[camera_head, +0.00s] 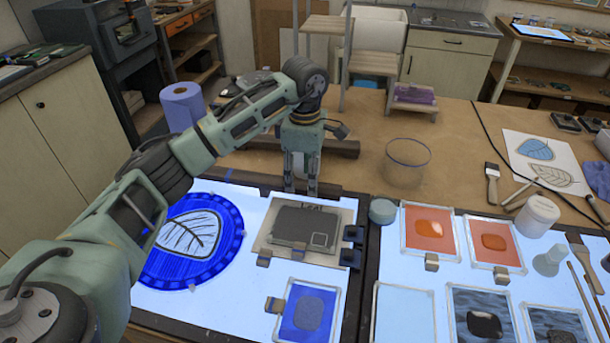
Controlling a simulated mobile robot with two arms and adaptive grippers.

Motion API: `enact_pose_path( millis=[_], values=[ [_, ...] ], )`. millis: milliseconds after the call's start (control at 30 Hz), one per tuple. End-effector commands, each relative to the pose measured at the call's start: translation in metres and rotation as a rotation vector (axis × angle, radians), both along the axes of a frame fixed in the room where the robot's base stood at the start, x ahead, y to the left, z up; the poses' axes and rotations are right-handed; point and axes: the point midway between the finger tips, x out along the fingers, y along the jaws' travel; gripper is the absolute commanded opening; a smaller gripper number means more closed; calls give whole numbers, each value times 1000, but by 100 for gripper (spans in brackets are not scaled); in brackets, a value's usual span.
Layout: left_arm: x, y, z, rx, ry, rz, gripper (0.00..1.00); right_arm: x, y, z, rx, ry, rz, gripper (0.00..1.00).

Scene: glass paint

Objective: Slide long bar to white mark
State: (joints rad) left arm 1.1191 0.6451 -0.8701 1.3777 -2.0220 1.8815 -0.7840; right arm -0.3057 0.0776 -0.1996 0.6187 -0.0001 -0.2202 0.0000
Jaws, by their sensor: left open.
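A long dark bar (340,148) lies on the brown worktop behind my left gripper, and the arm and gripper hide part of it. My left gripper (300,188) points down with its fingers apart and nothing seen between them. Its tips are in front of the bar, over the back edge of the left light panel (240,310). I cannot make out a clear white mark on the worktop. My right gripper is not in view.
A grey plate (283,215) lies just in front of the gripper. A blue leaf disc (180,255) is to the left. A blue paper roll (184,106), a clear glass (407,165) and a small round tub (382,211) stand nearby.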

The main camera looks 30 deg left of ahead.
Motion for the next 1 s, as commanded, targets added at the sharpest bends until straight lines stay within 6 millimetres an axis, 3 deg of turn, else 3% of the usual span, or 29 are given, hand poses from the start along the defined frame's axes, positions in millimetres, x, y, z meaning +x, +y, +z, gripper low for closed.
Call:
enact_pose_path(
  millis=[200, 467, 1000],
  values=[
    [0, 0, -19, 0, 1, 0, 50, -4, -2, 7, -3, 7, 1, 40],
    [0, 0, -22, 0, 0, 0, 50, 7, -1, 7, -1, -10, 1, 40],
    [0, 0, -21, 0, -1, 0, 4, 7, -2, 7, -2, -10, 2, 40]
  ],
)
